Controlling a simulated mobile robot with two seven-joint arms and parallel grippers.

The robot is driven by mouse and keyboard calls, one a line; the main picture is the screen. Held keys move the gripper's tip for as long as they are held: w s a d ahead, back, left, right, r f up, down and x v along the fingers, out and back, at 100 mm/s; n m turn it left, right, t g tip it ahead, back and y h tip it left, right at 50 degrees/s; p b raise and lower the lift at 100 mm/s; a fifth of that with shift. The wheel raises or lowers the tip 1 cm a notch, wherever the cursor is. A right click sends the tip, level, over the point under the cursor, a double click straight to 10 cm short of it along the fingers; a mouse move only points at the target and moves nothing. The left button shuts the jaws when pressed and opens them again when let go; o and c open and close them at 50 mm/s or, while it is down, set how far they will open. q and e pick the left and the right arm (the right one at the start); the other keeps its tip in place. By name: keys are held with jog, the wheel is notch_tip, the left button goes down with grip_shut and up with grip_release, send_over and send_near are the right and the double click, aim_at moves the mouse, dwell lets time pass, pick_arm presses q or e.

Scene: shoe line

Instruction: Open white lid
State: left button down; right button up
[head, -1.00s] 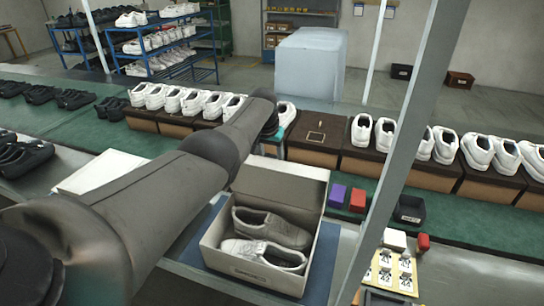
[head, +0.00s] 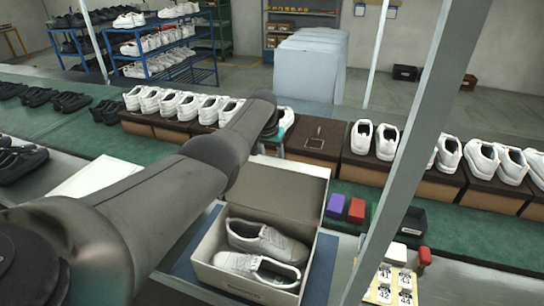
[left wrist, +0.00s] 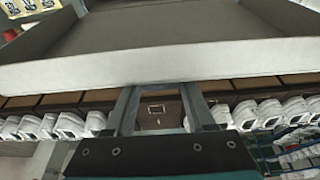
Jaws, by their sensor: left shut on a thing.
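The shoe box (head: 240,285) sits open on the near table with a pair of grey-white shoes (head: 262,255) inside. Its lid (head: 290,185) stands raised at the back of the box, its grey inside facing me. My left gripper (head: 282,138) is at the lid's top edge, partly hidden by my arm. In the left wrist view, its fingers (left wrist: 160,90) meet the pale edge of the lid (left wrist: 160,65) and are shut on it. My right gripper is not in view.
A grey post (head: 420,130) stands right of the box. Purple (head: 336,205) and red (head: 356,210) blocks and a black bin (head: 413,221) lie on the green belt behind it. White shoes on boxes (head: 480,160) line the belt. A white sheet (head: 95,177) lies left.

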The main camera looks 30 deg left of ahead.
pick_arm(q)
jog(key=shift+f, duration=0.1)
jog(key=shift+c, duration=1.2)
grip_release()
jog(key=shift+s+r+p, duration=0.15)
jog(key=shift+r+p, duration=0.35)
jog(key=shift+r, duration=0.1)
jog(key=p+v, duration=0.2)
jog(key=v, duration=0.2)
jog(key=shift+s+r, duration=0.1)
jog(key=shift+r, duration=0.05)
jog(key=v, duration=0.9)
jog(key=shift+r, duration=0.35)
jog(key=shift+s, duration=0.15)
